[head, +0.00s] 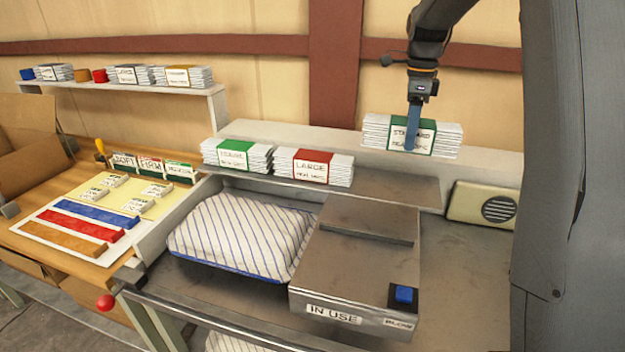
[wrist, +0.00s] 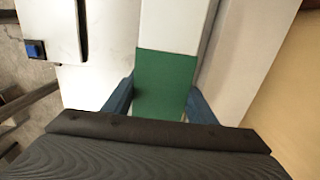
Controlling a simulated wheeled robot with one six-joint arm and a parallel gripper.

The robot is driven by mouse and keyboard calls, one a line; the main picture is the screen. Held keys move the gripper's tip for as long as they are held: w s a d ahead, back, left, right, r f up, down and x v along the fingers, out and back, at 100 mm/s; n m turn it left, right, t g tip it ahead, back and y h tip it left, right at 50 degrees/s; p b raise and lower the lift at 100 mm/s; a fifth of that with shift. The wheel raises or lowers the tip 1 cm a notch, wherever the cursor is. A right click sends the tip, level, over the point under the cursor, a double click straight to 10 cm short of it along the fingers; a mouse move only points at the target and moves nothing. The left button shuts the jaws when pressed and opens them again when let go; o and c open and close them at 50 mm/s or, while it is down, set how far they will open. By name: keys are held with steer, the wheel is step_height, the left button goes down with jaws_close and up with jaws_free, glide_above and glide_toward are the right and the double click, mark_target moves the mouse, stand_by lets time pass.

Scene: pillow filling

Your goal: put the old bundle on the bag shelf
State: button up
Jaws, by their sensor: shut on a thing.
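My gripper (head: 412,145) is shut on a bundle of white folded bags (head: 447,138) with a green band, partly readable as "STANDARD". In the head view the bundle is level in front of the back wall, at the right end of the pale back ledge (head: 290,133); I cannot tell whether it touches the ledge. In the wrist view the bundle's green band (wrist: 165,85) lies between my blue fingers (wrist: 160,106). A grey shelf (head: 392,184) below carries a green-banded bundle (head: 237,155) and a red-banded "LARGE" bundle (head: 314,167). No label reads "bag shelf".
A striped pillow (head: 243,233) lies left of the metal machine (head: 355,262) marked "IN USE", with a blue button (head: 403,294). A beige speaker box (head: 483,205) stands at right. The grey shelf's right part is bare. A wall shelf (head: 130,88) at left holds more bundles.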

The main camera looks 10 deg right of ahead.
steer(key=f+b, duration=0.1)
steer(key=f, duration=0.1)
steer(key=w+f+b, duration=0.1)
steer(key=f+b, duration=0.1)
steer(key=shift+w, duration=0.15)
steer(key=shift+f+p, duration=1.3)
steer(key=shift+f, duration=3.6)
steer(key=shift+f, duration=0.15)
steer(key=o, duration=1.4)
step_height(320, 180, up, 12)
steer(key=b, duration=0.3)
